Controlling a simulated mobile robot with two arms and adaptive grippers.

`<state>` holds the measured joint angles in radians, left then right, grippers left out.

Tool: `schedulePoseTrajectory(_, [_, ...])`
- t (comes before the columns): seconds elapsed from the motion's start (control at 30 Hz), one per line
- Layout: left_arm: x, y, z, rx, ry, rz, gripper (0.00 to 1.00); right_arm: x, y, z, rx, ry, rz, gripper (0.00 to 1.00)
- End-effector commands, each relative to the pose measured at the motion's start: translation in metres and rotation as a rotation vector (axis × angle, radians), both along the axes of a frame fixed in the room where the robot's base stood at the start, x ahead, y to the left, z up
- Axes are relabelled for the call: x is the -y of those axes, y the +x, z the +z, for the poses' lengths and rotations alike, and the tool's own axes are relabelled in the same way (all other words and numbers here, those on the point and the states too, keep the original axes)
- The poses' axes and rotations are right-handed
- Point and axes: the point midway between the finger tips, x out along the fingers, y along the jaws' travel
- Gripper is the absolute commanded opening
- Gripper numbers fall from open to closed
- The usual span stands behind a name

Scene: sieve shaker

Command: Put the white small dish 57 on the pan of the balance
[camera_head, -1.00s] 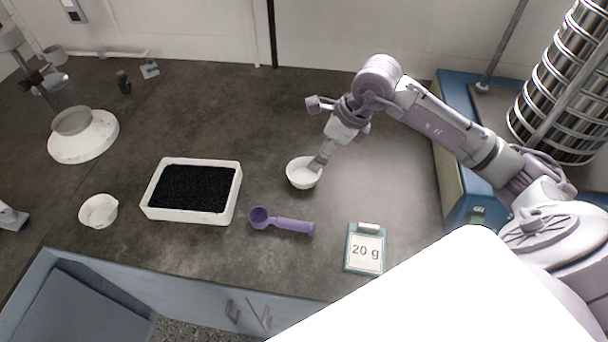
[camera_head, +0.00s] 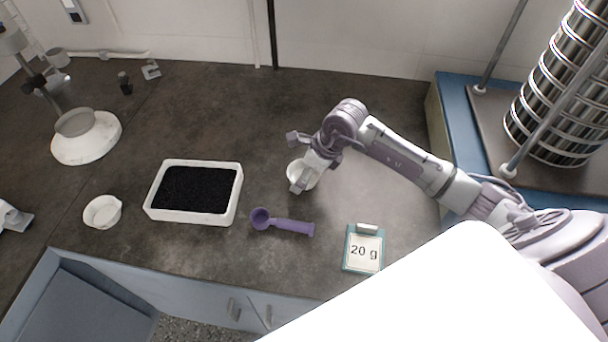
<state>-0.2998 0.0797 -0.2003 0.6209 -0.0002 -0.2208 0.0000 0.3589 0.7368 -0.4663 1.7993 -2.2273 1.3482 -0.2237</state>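A small white dish (camera_head: 312,180) stands on the dark bench in the middle of the head view. My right gripper (camera_head: 297,163) is over it with its fingers spread apart; one finger hangs over the dish's near-left side and the other is beyond its far side. The gripper partly hides the dish, and contact cannot be told. A second small white dish (camera_head: 103,212) stands at the left. No number is readable on either dish. A round white base with a grey pan (camera_head: 75,123) at the far left looks like the balance.
A white tray (camera_head: 237,196) of black grains and a purple scoop (camera_head: 287,226) lie between the dishes. A card reading 20 g (camera_head: 363,249) lies near the front edge. The blue sieve shaker (camera_head: 452,130) with its metal sieve stack (camera_head: 560,95) stands at the right.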

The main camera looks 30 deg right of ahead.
Motion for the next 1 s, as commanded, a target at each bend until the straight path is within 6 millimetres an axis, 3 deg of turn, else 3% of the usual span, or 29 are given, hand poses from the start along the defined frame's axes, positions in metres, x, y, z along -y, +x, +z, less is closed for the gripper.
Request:
schedulePoseTrajectory(0.03, [0.000, 0.000, 0.000, 0.000, 0.000, 0.000, 0.35, 0.000, 0.000, 0.000, 0.000, 0.000, 0.000, 0.97])
schedulePoseTrajectory(0.3, [0.000, 0.000, 0.000, 0.001, 0.000, 0.000, 0.35, 0.000, 0.000, 0.000, 0.000, 0.000, 0.000, 0.52])
schedulePoseTrajectory(0.67, [0.000, 0.000, -0.002, 0.001, 0.000, 0.000, 0.35, 0.000, 0.000, 0.006, 0.001, 0.000, 0.000, 0.52])
schedulePoseTrajectory(0.93, [0.000, 0.000, -0.010, 0.000, 0.000, 0.001, 0.35, 0.001, 0.001, 0.043, 0.006, -0.003, 0.002, 0.52])
schedulePoseTrajectory(1.0, [0.000, 0.000, -0.014, 0.000, 0.000, 0.001, 0.35, 0.016, -0.010, 0.048, 0.001, -0.006, -0.003, 0.52])
